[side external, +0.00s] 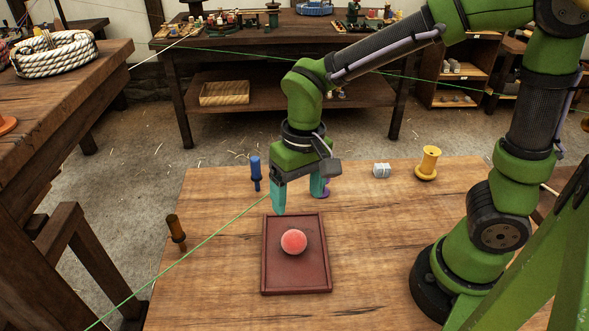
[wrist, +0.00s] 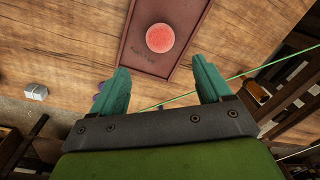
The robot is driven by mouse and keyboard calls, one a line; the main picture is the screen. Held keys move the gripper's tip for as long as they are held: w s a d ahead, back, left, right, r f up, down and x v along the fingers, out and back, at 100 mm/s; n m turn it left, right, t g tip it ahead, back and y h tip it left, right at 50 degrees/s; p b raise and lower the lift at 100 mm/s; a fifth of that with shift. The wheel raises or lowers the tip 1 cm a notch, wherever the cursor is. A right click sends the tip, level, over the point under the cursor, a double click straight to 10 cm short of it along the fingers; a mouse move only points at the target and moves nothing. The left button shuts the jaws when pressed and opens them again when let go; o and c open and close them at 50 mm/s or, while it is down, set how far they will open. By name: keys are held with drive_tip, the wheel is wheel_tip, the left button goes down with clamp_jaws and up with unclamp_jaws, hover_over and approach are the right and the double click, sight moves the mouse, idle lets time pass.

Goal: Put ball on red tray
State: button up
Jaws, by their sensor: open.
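A pinkish-red ball (side external: 293,242) rests on the dark red tray (side external: 270,277), near its middle in the side view. In the wrist view the ball (wrist: 160,38) lies on the tray (wrist: 152,63), beyond my fingertips. My gripper (side external: 298,201) is open and empty, with teal fingers pointing down. It is above the table at the far edge of the tray, apart from the ball. The gripper also shows in the wrist view (wrist: 163,78), with a wide gap between its fingers.
A blue peg (side external: 256,172), a purple item (side external: 323,191) partly behind a finger, a grey block (side external: 381,170) and a yellow spool (side external: 429,163) stand along the far table edge. A brown peg (side external: 176,231) is at left. A green line crosses the scene. Table right of the tray is clear.

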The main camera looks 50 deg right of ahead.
drive_tip(key=s+d+r+m+t+y, duration=0.1)
drive_tip(key=s+d+r+t, duration=0.5)
drive_tip(key=d+r, duration=0.3)
drive_tip(key=shift+r+t, duration=0.5)
